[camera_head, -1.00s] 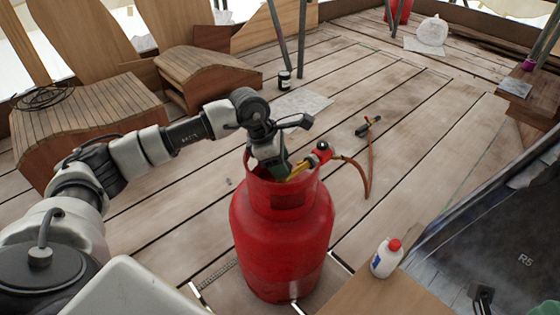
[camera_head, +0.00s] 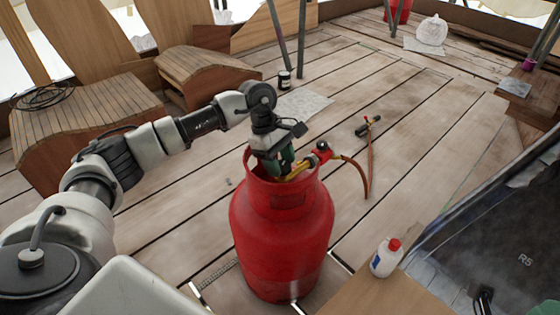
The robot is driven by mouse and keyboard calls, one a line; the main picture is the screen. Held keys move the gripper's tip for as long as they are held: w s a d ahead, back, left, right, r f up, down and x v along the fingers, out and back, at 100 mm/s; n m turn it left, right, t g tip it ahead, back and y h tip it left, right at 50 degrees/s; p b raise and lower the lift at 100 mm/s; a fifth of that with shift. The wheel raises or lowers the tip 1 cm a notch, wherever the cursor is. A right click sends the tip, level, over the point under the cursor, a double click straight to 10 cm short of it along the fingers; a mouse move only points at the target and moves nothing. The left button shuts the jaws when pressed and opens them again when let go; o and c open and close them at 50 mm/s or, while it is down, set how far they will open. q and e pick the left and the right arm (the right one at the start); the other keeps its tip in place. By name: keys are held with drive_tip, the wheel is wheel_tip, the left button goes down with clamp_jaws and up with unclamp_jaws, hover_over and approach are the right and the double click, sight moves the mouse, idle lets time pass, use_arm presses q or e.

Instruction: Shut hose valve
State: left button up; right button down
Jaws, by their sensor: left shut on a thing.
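A red gas cylinder (camera_head: 282,238) stands upright on the plank floor in the middle of the head view. A red regulator (camera_head: 320,152) with brass fittings sits at its top right, and an orange hose (camera_head: 366,178) runs from it to a torch (camera_head: 368,127) lying on the floor. My left gripper (camera_head: 279,168) points down into the cylinder's collar and is shut on a green valve handle (camera_head: 287,156). The jaws hide part of the handle, and the collar hides the lower fingertips. My right gripper is not clearly seen.
A white bottle with a red cap (camera_head: 386,258) stands on a wooden surface at the lower right. A dark can (camera_head: 284,80) stands on the floor behind the cylinder. Metal poles (camera_head: 301,45) rise at the back.

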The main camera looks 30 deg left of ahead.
use_arm(q)
drive_tip(key=m, duration=0.2)
drive_tip(key=m+g+b, duration=0.1)
drive_tip(key=m, duration=0.1)
drive_tip(key=shift+w+g+y, duration=0.15)
drive_tip(key=shift+g+y, duration=0.15)
drive_tip(key=shift+y, duration=0.1)
drive_tip(key=shift+m, duration=0.5)
drive_tip(key=o, duration=0.9)
drive_tip(key=p+v, duration=0.3)
drive_tip(key=v, duration=0.8)
drive_tip(key=shift+w+d, duration=0.15)
